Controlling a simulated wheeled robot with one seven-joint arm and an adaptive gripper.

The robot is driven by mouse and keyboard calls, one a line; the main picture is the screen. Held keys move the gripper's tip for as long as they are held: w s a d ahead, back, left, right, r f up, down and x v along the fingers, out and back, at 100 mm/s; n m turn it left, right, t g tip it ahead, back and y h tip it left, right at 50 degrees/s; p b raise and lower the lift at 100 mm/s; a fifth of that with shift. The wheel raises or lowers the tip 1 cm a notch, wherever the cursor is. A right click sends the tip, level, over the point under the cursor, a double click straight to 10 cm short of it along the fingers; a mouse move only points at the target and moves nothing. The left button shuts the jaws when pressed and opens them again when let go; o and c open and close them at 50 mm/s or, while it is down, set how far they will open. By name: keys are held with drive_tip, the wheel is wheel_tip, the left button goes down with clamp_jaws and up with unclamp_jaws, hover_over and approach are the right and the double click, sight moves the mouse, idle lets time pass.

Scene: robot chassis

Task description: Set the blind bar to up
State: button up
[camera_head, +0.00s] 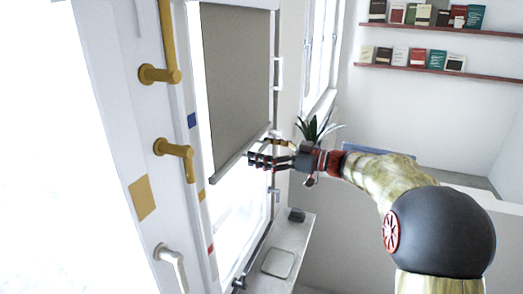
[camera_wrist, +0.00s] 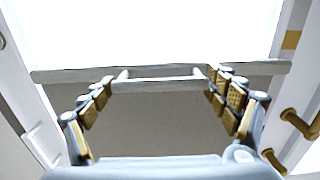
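The grey blind (camera_head: 238,85) hangs over the window, lowered over its upper part. The blind bar (camera_head: 230,168) is a pale rail along its lower edge; it also crosses the wrist view (camera_wrist: 60,76). My gripper (camera_head: 258,152) is at the right part of the bar, close to it. In the wrist view my gripper (camera_wrist: 160,85) has its fingers spread apart, with a thin pale crosspiece (camera_wrist: 158,86) showing between the fingertips, just beside the bar. I cannot tell whether the fingers touch the bar.
A white frame with gold handles (camera_head: 160,74) stands left of the blind. A potted plant (camera_head: 312,130) is just behind my gripper. A narrow ledge (camera_head: 292,240) lies below. Bookshelves (camera_head: 440,71) are on the far right wall. Space below the bar is clear.

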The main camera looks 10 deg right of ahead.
drive_tip(key=c, duration=1.2)
wheel_tip(320, 180, up, 17)
drive_tip(key=b, duration=0.4)
wheel_tip(320, 180, up, 19)
drive_tip(key=p, duration=0.6)
hover_over(262, 148)
drive_tip(key=shift+a+r, duration=0.1)
drive_tip(key=shift+r, duration=0.4)
drive_tip(key=shift+r, duration=0.1)
drive_tip(key=o, duration=1.6)
drive_tip(key=shift+w+f, duration=0.15)
drive_tip(key=shift+f, duration=0.05)
